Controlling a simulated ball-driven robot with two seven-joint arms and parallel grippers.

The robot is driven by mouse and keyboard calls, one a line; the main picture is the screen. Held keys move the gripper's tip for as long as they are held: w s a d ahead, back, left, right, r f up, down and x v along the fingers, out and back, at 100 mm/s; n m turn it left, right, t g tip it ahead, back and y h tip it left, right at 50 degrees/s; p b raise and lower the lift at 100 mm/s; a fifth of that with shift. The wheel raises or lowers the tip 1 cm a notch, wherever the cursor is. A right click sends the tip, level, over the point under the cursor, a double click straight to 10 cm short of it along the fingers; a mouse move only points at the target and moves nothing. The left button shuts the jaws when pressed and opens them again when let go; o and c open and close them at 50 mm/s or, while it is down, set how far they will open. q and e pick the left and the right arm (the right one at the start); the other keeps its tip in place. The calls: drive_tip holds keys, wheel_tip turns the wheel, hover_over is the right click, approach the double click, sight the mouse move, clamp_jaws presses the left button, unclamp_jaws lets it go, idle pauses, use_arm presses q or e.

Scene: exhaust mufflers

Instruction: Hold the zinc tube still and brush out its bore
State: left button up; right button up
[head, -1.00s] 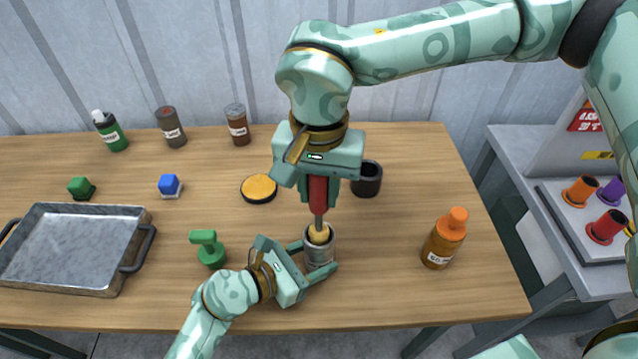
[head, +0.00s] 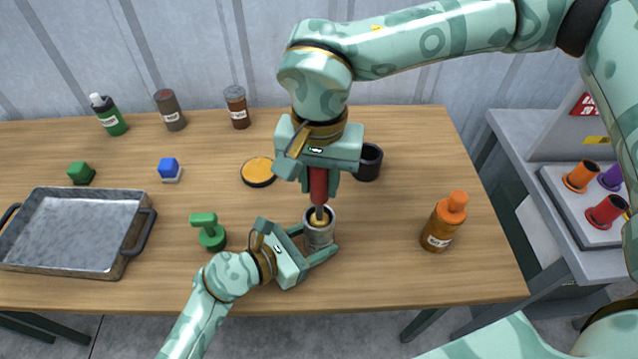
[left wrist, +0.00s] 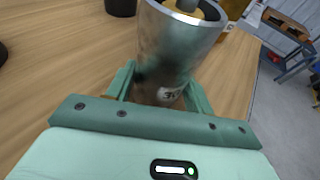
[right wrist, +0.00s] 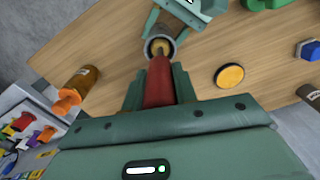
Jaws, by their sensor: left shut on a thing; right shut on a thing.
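The zinc tube (head: 320,233) stands upright on the wooden table, a grey metal cylinder open at the top. My left gripper (head: 316,250) is shut around it from the left and front; the tube fills the jaws in the left wrist view (left wrist: 168,60). My right gripper (head: 318,183) is shut on the red handle of a brush (head: 318,188) above the tube. The brush points down, and its yellowish head sits inside the tube's mouth, partly hidden by the rim. In the right wrist view the red handle (right wrist: 159,82) runs toward the tube (right wrist: 160,46).
An orange-capped bottle (head: 442,222) stands right of the tube, a black cup (head: 368,162) behind it. A yellow-topped round tin (head: 257,171), a green stamp-like object (head: 208,232) and a metal tray (head: 70,230) lie left. Several small bottles stand at the back.

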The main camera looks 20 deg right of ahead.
drive_tip(key=shift+r, duration=1.45)
drive_tip(key=shift+f, duration=2.5)
drive_tip(key=shift+r, duration=0.15)
drive_tip(key=shift+r, duration=2.35)
